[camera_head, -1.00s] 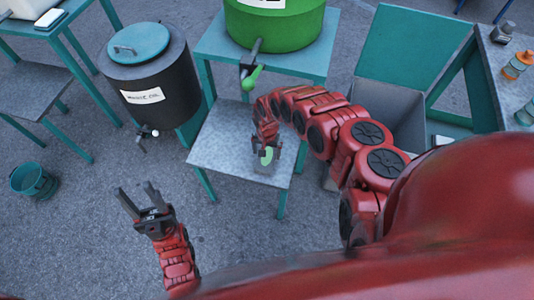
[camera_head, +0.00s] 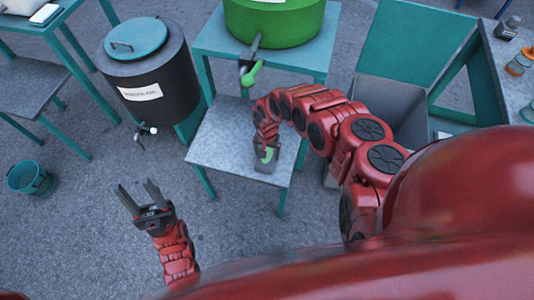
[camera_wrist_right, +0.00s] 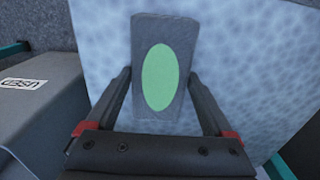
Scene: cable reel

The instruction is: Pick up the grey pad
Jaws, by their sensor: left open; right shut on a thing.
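The grey pad (camera_wrist_right: 148,108) is a flat grey block with a green oval on its face. In the right wrist view it stands between the two fingers of my right gripper (camera_wrist_right: 163,90), which is shut on it. In the head view the pad (camera_head: 264,166) is at the end of my right arm, over the low metal shelf (camera_head: 222,140). I cannot tell whether it touches the shelf. My left gripper (camera_head: 143,194) is open and empty over the floor at the lower left.
A green drum (camera_head: 275,22) with a green-handled tap stands on the table above the shelf. A black drum (camera_head: 155,75) with a teal lid is to its left. A grey bin (camera_head: 398,98) with a raised teal lid stands at the right. A teal bucket (camera_head: 32,178) is at far left.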

